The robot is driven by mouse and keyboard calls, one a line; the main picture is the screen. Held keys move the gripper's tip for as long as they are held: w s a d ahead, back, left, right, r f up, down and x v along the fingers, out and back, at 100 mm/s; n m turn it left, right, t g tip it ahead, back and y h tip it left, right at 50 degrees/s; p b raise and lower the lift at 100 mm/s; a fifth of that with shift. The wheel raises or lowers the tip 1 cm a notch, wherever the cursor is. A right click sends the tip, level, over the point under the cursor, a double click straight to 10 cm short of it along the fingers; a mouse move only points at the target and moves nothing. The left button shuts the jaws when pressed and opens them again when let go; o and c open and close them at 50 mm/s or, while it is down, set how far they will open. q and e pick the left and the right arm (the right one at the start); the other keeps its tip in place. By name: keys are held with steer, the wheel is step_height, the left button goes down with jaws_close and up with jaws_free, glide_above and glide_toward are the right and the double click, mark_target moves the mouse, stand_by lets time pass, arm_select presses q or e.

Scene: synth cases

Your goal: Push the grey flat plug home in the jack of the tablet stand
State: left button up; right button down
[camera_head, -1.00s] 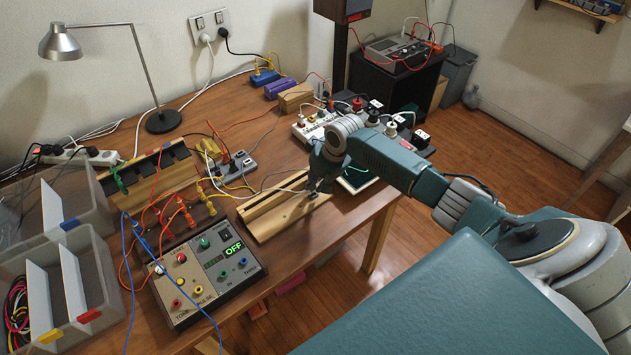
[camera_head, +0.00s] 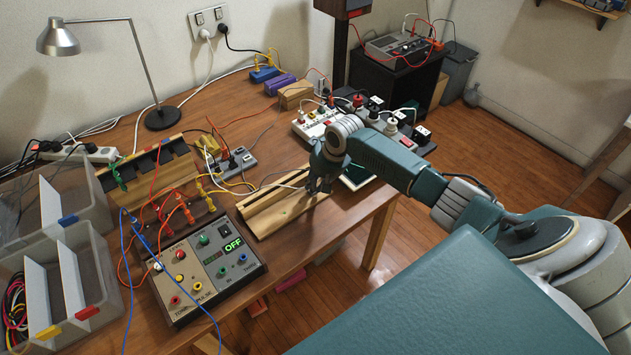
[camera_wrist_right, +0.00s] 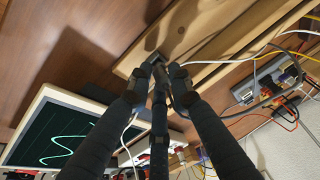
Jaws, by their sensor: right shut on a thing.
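The tablet stand appears to be the long, grooved light-wood block (camera_head: 268,215) at the table's right front edge; its wood (camera_wrist_right: 205,50) also shows in the wrist view. My right gripper (camera_head: 318,187) is over the stand's right end. In the wrist view its dark fingertips (camera_wrist_right: 160,72) are closed together at the wood. They are shut on a small grey piece, apparently the flat plug (camera_wrist_right: 152,61), mostly hidden between them. A pale cable runs left from the gripper. The jack is hidden by the fingers, and I cannot tell how deep the plug sits. My left gripper is out of view.
A control box (camera_head: 205,262) with coloured leads stands left of the stand. A screen with a green trace (camera_wrist_right: 62,138) lies close beside the gripper. Power strips (camera_head: 318,122) stand behind it. Clear bins (camera_head: 102,270) are at the left. Some tabletop behind the stand is bare.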

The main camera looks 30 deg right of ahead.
steer(key=shift+f, duration=0.4)
steer(key=c, duration=1.5)
jaws_free()
steer(key=v, duration=1.2)
steer(key=shift+s, duration=0.1)
